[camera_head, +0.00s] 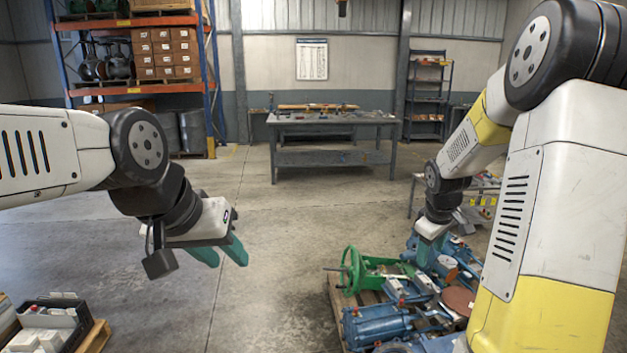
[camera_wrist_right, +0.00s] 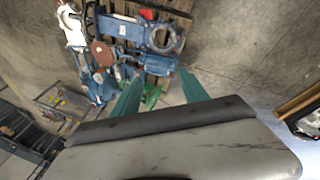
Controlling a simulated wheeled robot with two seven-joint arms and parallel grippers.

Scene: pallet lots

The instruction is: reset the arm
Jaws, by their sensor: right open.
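My left gripper (camera_head: 230,258) hangs at the left centre of the head view over bare floor, pointing down to the right. Its two teal fingers are apart, with nothing between them. My right gripper (camera_head: 427,250) points down over the pallet load at the right, partly lost against the parts behind it. In the right wrist view my right gripper (camera_wrist_right: 162,88) shows two teal fingers spread wide and empty. Beyond them lie blue machine parts (camera_wrist_right: 130,30) and a green part (camera_wrist_right: 151,97). Contact with these parts cannot be told.
A wooden pallet (camera_head: 338,300) carries a green handwheel frame (camera_head: 352,272) and blue pumps (camera_head: 375,325). A black crate (camera_head: 72,325) of boxes stands lower left. A grey workbench (camera_head: 330,158) and orange-blue racking (camera_head: 208,80) stand behind. The middle floor is clear.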

